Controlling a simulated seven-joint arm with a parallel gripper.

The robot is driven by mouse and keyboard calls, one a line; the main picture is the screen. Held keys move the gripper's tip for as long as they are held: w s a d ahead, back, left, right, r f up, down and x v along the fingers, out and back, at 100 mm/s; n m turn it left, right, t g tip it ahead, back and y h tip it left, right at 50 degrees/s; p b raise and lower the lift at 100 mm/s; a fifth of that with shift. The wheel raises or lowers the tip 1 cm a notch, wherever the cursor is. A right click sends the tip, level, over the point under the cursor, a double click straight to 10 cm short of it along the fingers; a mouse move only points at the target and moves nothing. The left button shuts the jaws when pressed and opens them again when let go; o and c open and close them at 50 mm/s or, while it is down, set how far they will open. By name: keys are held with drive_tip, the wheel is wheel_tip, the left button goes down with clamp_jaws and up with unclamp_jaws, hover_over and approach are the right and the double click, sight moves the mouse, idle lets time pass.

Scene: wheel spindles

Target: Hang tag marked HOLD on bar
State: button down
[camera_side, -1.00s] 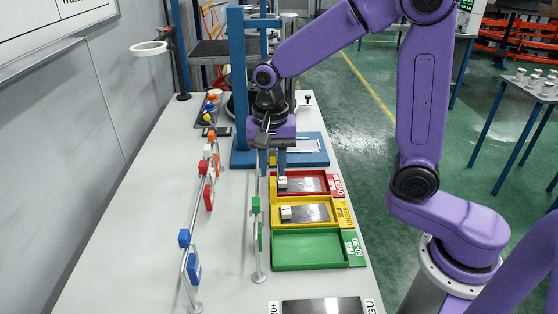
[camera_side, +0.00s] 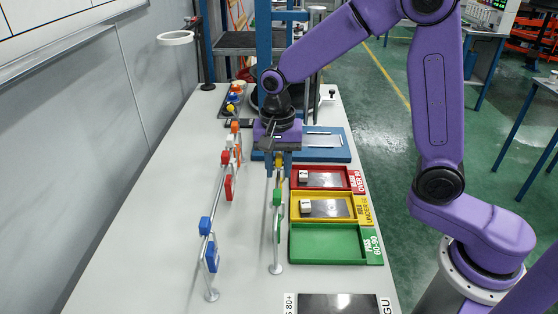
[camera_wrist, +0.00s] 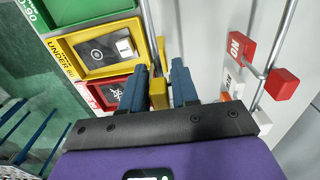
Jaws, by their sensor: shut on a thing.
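My gripper (camera_wrist: 162,84) is shut on a yellow tag (camera_wrist: 158,93), which sits between the two blue fingers in the wrist view. No lettering on the tag is readable. In the side view my gripper (camera_side: 279,165) is over the far part of the right-hand bar (camera_side: 276,240), and a bit of yellow shows at the fingers. A green tag (camera_side: 277,197) hangs on that bar, nearer the camera. In the wrist view the bar (camera_wrist: 148,25) runs up to the yellow tag. I cannot tell whether the tag touches or rests on it.
A second bar (camera_side: 211,235) on the left carries blue, red, white and orange tags. Right of my gripper are a red tray (camera_side: 354,180), a yellow tray (camera_side: 345,208) and an empty green tray (camera_side: 327,259). White cubes lie in the red and yellow trays. The table's left side is clear.

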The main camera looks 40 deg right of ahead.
idle(0.3)
drive_tip(key=c, duration=0.8)
unclamp_jaws()
wheel_tip(320, 180, up, 17)
drive_tip(key=s+d+f+n, duration=0.2)
drive_tip(key=s+f+n, duration=0.2)
drive_tip(key=s+n, duration=0.3)
drive_tip(key=s+d+f+n, duration=0.3)
drive_tip(key=s+f+n, duration=0.2)
drive_tip(key=s, duration=0.5)
drive_tip(key=s+d+f+n, duration=0.3)
drive_tip(key=s+f+n, duration=0.2)
drive_tip(key=s+n, duration=0.3)
drive_tip(key=shift+s+d+n+y, duration=0.1)
drive_tip(key=shift+s+n+y, duration=0.15)
drive_tip(key=shift+n, duration=0.55)
drive_tip(key=shift+w, duration=0.1)
